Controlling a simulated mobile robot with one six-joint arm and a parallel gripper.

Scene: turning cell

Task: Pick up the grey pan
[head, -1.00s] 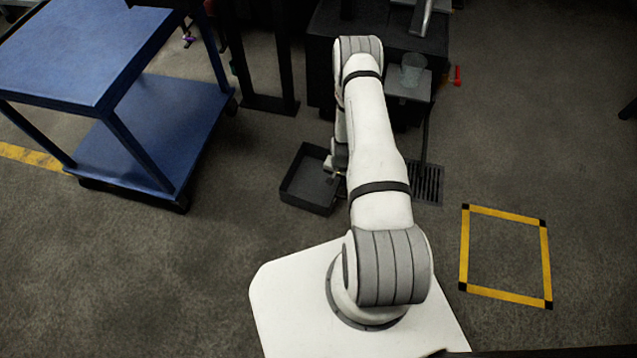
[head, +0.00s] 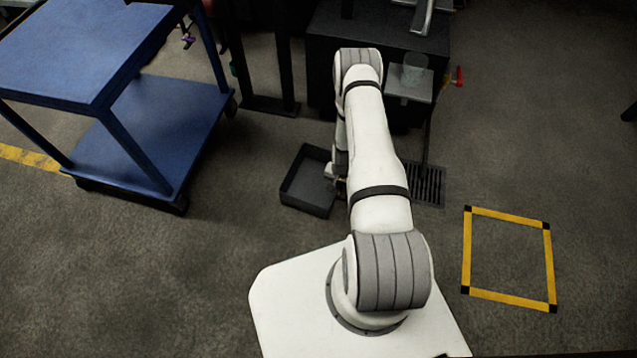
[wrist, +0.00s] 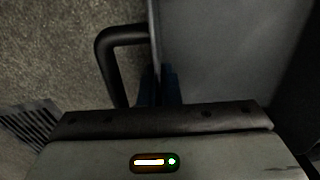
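The grey pan (head: 303,188) is a dark, shallow square tray lying on the floor left of my arm. In the wrist view its flat inside (wrist: 225,50) fills the right half. A black looped handle (wrist: 103,62) stands out from its left side. My gripper (head: 340,184) is low at the pan's right side, mostly hidden by my arm in the head view. In the wrist view the bluish fingertips (wrist: 160,85) show close to the pan's edge beside the handle. Whether they touch it or are closed cannot be made out.
A floor grate (head: 428,186) lies right of my arm. A blue cart (head: 150,130) stands at left. A dark machine base with a small shelf (head: 410,88) bearing a clear cup (head: 414,68) is behind. A yellow-taped square (head: 508,212) on the right floor is empty.

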